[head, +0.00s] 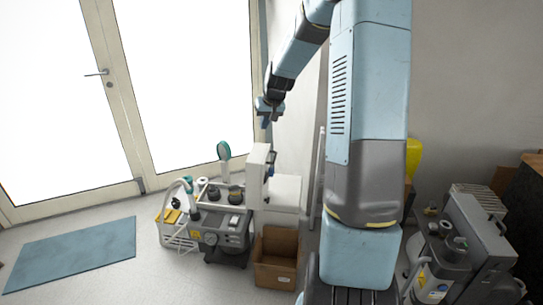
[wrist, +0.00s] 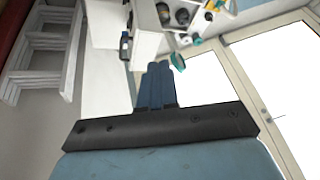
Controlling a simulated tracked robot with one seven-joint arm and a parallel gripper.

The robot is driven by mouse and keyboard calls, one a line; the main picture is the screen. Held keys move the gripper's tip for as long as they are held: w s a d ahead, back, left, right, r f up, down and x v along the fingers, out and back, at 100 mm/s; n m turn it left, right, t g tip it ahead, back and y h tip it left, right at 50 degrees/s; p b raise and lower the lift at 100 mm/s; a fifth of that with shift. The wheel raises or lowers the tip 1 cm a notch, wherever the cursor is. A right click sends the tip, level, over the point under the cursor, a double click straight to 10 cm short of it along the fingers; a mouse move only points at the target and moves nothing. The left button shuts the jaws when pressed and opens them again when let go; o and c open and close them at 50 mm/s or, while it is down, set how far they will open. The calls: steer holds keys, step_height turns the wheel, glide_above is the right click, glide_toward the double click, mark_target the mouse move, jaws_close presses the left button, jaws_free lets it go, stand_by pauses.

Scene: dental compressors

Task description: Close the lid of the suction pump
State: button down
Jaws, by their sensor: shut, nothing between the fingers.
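A white cabinet-like unit (head: 285,190) stands by the wall in the head view, with an upright white panel (head: 258,175) at its left front. I take it for the suction pump with its lid raised, but cannot be sure. The panel also shows at the top of the wrist view (wrist: 147,38). A small dark part (head: 271,162) is on the panel's right side. My gripper (head: 266,122) is shut and empty, in the air above the panel and apart from it. Its fingers (wrist: 157,68) point toward the unit in the wrist view.
A grey compressor cart (head: 225,240) with bottles and a green-rimmed round head (head: 223,151) stands left of the panel. An open cardboard box (head: 277,262) is in front. Grey machines (head: 465,235) stand at right. A blue mat (head: 70,255) lies by the glass doors. A white ladder-like frame (wrist: 42,50) leans nearby.

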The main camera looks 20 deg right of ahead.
steer(key=w+d+f+m, duration=0.1)
steer(key=w+d+f, duration=0.5)
steer(key=d+f, duration=0.25)
steer(key=m+t+y, duration=0.1)
steer(key=m+t, duration=0.1)
steer(key=m, duration=0.1)
glide_toward(275, 155)
steer(key=a+f, duration=0.2)
steer(key=f, duration=0.1)
steer(key=a+f, duration=0.1)
steer(key=a, duration=0.1)
steer(key=shift+w+a+f, duration=0.1)
steer(key=shift+w+f, duration=0.1)
steer(key=shift+w, duration=0.1)
steer(key=shift+w+a, duration=0.45)
steer(key=shift+a, duration=0.15)
